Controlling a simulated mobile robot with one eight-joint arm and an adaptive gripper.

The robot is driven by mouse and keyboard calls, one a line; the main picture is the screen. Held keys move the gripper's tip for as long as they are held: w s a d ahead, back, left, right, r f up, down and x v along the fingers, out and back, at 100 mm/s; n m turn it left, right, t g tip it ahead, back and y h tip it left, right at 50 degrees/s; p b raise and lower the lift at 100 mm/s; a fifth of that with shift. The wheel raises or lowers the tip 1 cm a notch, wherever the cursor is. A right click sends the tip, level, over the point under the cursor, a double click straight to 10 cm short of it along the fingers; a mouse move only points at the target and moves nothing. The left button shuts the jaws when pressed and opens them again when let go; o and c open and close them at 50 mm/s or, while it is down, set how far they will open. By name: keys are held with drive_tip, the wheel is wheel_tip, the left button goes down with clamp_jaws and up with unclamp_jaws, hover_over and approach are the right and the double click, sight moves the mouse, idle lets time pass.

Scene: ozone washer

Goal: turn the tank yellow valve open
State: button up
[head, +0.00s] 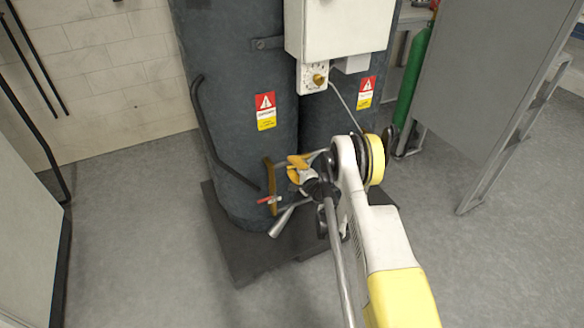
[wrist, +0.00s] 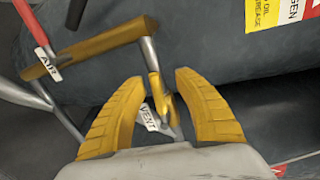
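The yellow valve handle (wrist: 157,87) shows in the middle of the wrist view, on a grey pipe with a white "VENT" tag (wrist: 150,117). My gripper (wrist: 158,78) is open, with one yellow finger on each side of the handle. Gaps show between the fingers and the handle; I cannot tell the exact depth between them. In the head view my gripper (head: 291,168) is at the lower front of the dark grey tank (head: 235,110). I cannot make out the yellow handle clearly there.
A brass-coloured manifold bar (wrist: 90,48) lies close to the left finger. A red lever (wrist: 20,92) with an "AIR" tag (wrist: 47,57) is farther left. A control box (head: 340,30) hangs above. A green cylinder (head: 413,80) and grey panel (head: 490,75) stand right. Floor is clear on the left.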

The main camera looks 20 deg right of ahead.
wheel_tip(320, 180, up, 10)
drive_tip(key=shift+f, duration=0.15)
